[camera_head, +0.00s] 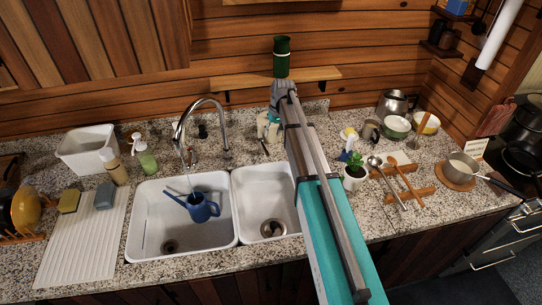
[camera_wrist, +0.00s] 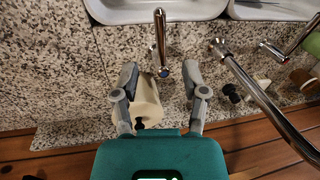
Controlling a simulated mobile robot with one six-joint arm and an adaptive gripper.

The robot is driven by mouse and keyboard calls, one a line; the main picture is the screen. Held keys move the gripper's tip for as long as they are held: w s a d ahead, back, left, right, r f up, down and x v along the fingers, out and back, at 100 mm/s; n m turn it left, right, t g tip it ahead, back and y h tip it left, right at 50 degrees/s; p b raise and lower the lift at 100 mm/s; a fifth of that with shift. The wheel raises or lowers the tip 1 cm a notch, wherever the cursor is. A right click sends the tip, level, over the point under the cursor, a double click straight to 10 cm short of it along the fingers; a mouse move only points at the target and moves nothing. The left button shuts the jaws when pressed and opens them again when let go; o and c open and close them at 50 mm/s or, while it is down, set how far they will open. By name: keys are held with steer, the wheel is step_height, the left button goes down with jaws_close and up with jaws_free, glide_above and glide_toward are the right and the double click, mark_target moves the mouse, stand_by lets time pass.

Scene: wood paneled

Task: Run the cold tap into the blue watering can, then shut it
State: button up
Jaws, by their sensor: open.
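The blue watering can (camera_head: 203,209) stands in the left sink basin (camera_head: 150,240). The chrome spout (camera_head: 181,130) arches above it, and a thin pale streak, seemingly water, runs down from its end towards the can. A chrome tap lever (camera_wrist: 161,42) points towards the basins in the wrist view; it also shows in the head view (camera_head: 264,146). My gripper (camera_wrist: 163,80) is open, its fingers either side of and behind this lever, not visibly touching it. A second lever (camera_wrist: 272,47) lies to the right in the wrist view. Which is cold I cannot tell.
A cream cylinder (camera_wrist: 147,101) stands close by my left-hand finger in the wrist view. The right basin (camera_head: 255,195) is free of large objects. A shelf (camera_head: 240,82) with a green container (camera_head: 281,57) is on the wall. A potted plant (camera_head: 355,172) stands right of my arm.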

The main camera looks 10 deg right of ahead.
steer(key=shift+s+a+f+b, duration=0.1)
steer(key=shift+a+f+b, duration=0.25)
steer(key=shift+f+b, duration=1.4)
steer(key=shift+w+a+f+b, duration=0.1)
steer(key=shift+a+f+b, duration=0.3)
steer(key=shift+f+b, duration=1.4)
steer(key=shift+s+a+f+b, duration=0.1)
steer(key=shift+a+f+b, duration=0.25)
steer(key=shift+f+b, duration=1.4)
steer(key=shift+f, duration=0.15)
steer(key=shift+c, duration=0.3)
jaws_close()
